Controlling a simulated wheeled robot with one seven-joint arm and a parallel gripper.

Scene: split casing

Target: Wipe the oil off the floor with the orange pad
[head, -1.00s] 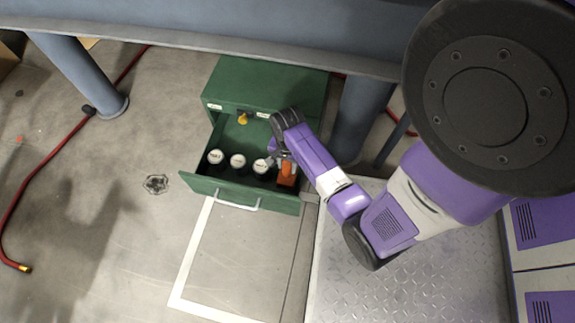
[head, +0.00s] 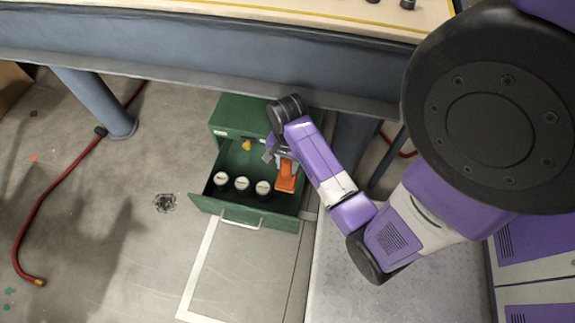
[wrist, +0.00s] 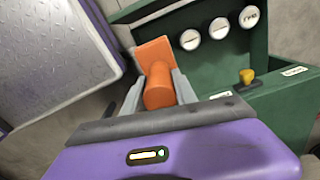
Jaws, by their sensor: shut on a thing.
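The orange pad (head: 286,175) is over the right side of the open green drawer. My gripper (wrist: 158,92) is shut on the pad's rounded orange handle (wrist: 159,85), and the pad's flat part shows beyond it in the wrist view. In the head view the pad looks raised in the drawer area, with my gripper (head: 280,155) partly hidden by my own wrist. A dark oil spot (head: 164,203) lies on the grey floor to the left of the drawer.
Several white-topped jars (head: 242,184) stand in a row in the green drawer (head: 245,218), left of the pad. A red hose (head: 58,183) lies at the left. A blue table (head: 200,62) overhangs the cabinet. Floor around the spot is clear.

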